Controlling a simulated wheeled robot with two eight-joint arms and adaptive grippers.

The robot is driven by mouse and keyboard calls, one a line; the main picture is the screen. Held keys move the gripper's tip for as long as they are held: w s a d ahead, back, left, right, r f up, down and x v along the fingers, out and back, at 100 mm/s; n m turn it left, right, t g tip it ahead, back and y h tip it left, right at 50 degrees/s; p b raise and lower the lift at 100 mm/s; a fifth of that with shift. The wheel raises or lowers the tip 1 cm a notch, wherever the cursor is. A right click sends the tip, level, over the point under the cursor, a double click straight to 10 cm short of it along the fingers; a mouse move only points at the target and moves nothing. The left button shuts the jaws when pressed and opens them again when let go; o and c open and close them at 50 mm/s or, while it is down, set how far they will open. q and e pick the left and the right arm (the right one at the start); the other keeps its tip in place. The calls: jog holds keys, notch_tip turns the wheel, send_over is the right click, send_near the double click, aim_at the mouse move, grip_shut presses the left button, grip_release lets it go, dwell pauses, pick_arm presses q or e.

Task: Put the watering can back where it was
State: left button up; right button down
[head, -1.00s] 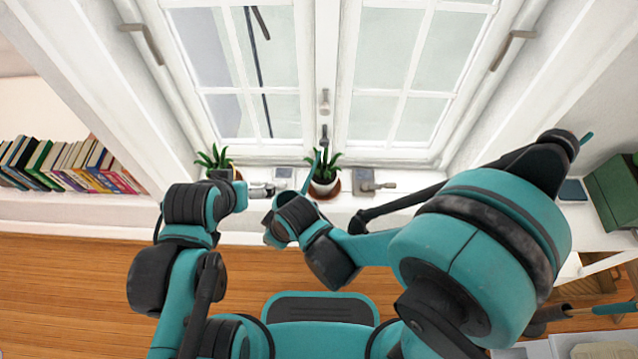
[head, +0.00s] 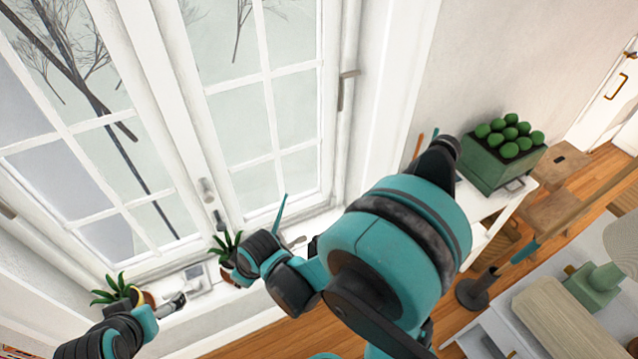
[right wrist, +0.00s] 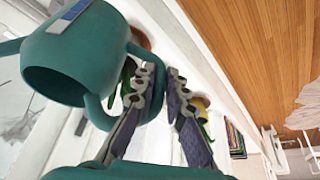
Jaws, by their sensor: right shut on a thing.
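The teal watering can (right wrist: 75,50) is held in my right gripper (right wrist: 163,85), seen in the right wrist view, where its open rim and its curved handle show. The handle lies at the shut fingers. In the head view only its thin teal spout (head: 280,212) shows beyond my right wrist; the rest of the can and the right gripper are hidden there. It is by the windowsill, beside a potted plant (head: 228,243). My left gripper (head: 173,304) is at the sill near another potted plant (head: 120,291); its small tips are too unclear to tell open or shut.
A green crate of green balls (head: 490,165) stands on a white surface at the right. Lower right are a wooden-topped block (head: 555,315) and a green lamp base (head: 595,285). The window (head: 265,110) is behind the sill. Bare wooden floor shows at the right.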

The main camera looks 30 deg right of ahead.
jog(key=w+d+r+m+h+p, duration=0.1)
jog(key=d+r+m, duration=0.1)
jog(key=d, duration=0.8)
jog(key=w+d+r+m+h+p, duration=0.1)
jog(key=d+r+m, duration=0.1)
jog(key=d, duration=0.9)
jog(key=w+d+r+m+p, duration=0.1)
jog(key=d+r+m+p, duration=0.1)
jog(key=d, duration=0.8)
jog(key=s+d+r+m+h+p, duration=0.1)
jog(key=s+d+r+p, duration=0.35)
jog(key=s+d, duration=0.75)
jog(key=s+d+r+m+p, duration=0.1)
jog(key=s+d+r, duration=0.75)
jog(key=d, duration=0.65)
jog(key=w+f+b, duration=0.5)
jog(key=w+f, duration=0.5)
jog(key=f, duration=0.3)
jog(key=shift+t, duration=0.4)
jog(key=shift+a, duration=0.1)
